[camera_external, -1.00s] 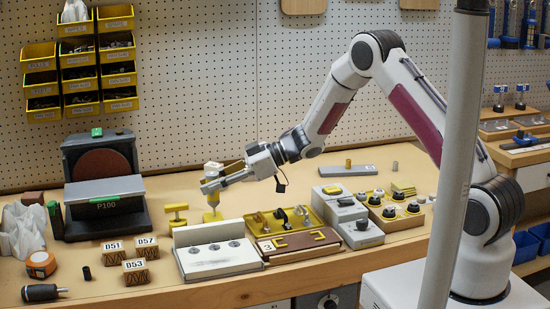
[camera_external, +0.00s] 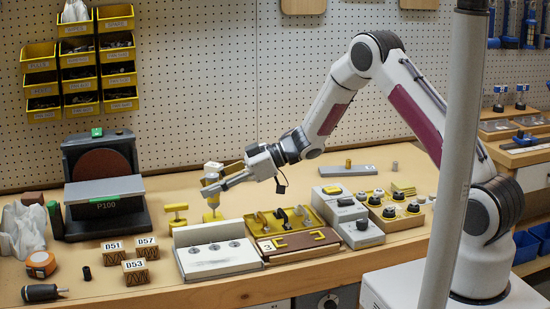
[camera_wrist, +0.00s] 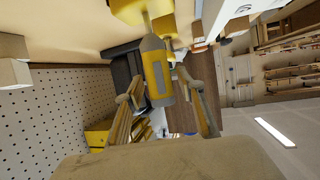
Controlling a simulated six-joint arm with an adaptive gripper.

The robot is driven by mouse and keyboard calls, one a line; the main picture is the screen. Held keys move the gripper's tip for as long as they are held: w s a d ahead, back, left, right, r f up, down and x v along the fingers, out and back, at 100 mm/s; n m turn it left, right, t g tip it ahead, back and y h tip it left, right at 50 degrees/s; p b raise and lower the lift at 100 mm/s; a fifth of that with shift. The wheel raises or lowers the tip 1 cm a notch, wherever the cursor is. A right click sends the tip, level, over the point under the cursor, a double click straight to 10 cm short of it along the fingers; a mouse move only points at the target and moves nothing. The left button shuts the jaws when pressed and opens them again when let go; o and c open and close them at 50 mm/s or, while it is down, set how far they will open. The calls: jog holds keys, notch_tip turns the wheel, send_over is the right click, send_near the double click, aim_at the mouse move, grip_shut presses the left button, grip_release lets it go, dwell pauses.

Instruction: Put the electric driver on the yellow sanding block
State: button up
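The electric driver (camera_wrist: 156,72), yellow with a grey panel, shows between my fingers in the wrist view. In the external view it stands upright on the bench as a yellow shape with a pale top (camera_external: 213,169). My gripper (camera_external: 209,188) reaches it from the right, its fingers on either side of it. In the wrist view my fingertips (camera_wrist: 158,85) lie close to the driver's sides; whether both touch it is unclear.
A yellow T-shaped piece (camera_external: 177,214) stands just left of the driver. A white fixture (camera_external: 216,258) and a yellow tray (camera_external: 317,212) of handles stand in front and to the right. A grey control box (camera_external: 352,220) lies further right. The sander (camera_external: 100,185) stands left.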

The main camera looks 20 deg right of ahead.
jog(key=v, duration=1.2)
jog(key=shift+s+r, duration=0.1)
jog(key=shift+r, duration=0.05)
dwell(0.6)
